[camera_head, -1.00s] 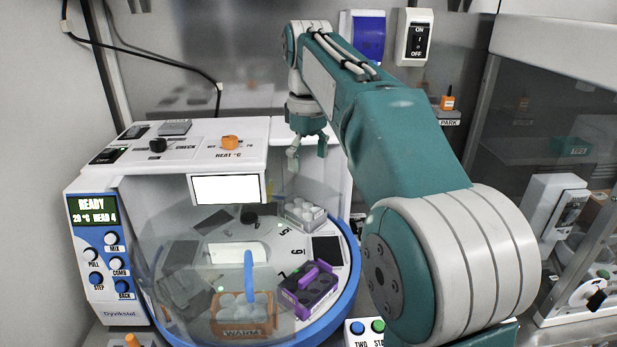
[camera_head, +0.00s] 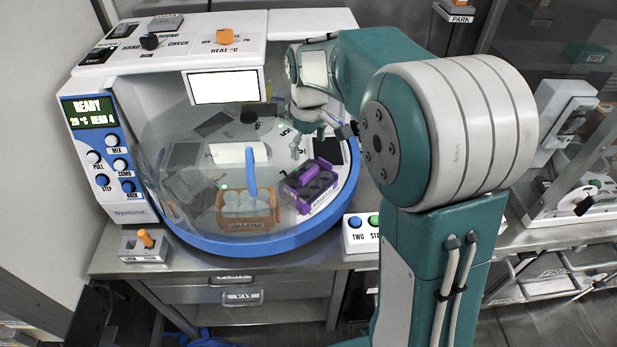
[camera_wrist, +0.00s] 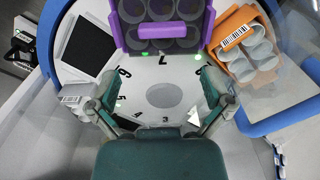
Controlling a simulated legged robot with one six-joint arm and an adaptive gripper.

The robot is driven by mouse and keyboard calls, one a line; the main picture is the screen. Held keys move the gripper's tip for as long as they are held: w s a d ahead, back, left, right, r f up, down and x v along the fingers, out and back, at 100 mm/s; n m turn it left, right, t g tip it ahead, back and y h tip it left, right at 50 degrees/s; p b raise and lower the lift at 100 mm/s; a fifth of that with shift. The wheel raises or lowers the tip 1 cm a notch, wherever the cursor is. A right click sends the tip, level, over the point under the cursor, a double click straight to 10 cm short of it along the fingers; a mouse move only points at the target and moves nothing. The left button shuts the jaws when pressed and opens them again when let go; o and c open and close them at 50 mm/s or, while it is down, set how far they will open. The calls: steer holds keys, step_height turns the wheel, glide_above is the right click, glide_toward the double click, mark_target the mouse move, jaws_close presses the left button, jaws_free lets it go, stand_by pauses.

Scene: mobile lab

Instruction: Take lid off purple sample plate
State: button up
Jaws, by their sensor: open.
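The purple sample plate (camera_head: 296,198) sits on the white turntable, near its front right. Dark round wells show in it, and a raised purple bar, apparently the lid's handle (camera_head: 318,170), runs across its top. In the wrist view the plate (camera_wrist: 125,36) is at the top centre, with the bar (camera_wrist: 168,30) lying across it. My gripper (camera_head: 308,147) is just behind the plate and above the turntable. In the wrist view my gripper (camera_wrist: 158,84) has its two fingers wide apart with nothing between them. The bar lies beyond the fingertips, apart from them.
An orange rack (camera_head: 222,224) marked WARM with pale tubes stands left of the plate; it also shows in the wrist view (camera_wrist: 236,24). A clear curved cover with a blue handle (camera_head: 251,175) is over the left side. A blue rim (camera_head: 290,243) edges the turntable.

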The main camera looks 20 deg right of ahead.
mark_target(308, 172)
step_height(308, 172, down, 8)
steer(key=shift+s+a+f, duration=0.1)
steer(key=shift+s, duration=0.05)
stand_by(0.3)
steer(key=shift+c, duration=0.3)
steer(key=c, duration=0.8)
steer(key=shift+o, duration=0.2)
step_height(308, 172, up, 18)
steer(key=shift+r, duration=2.05)
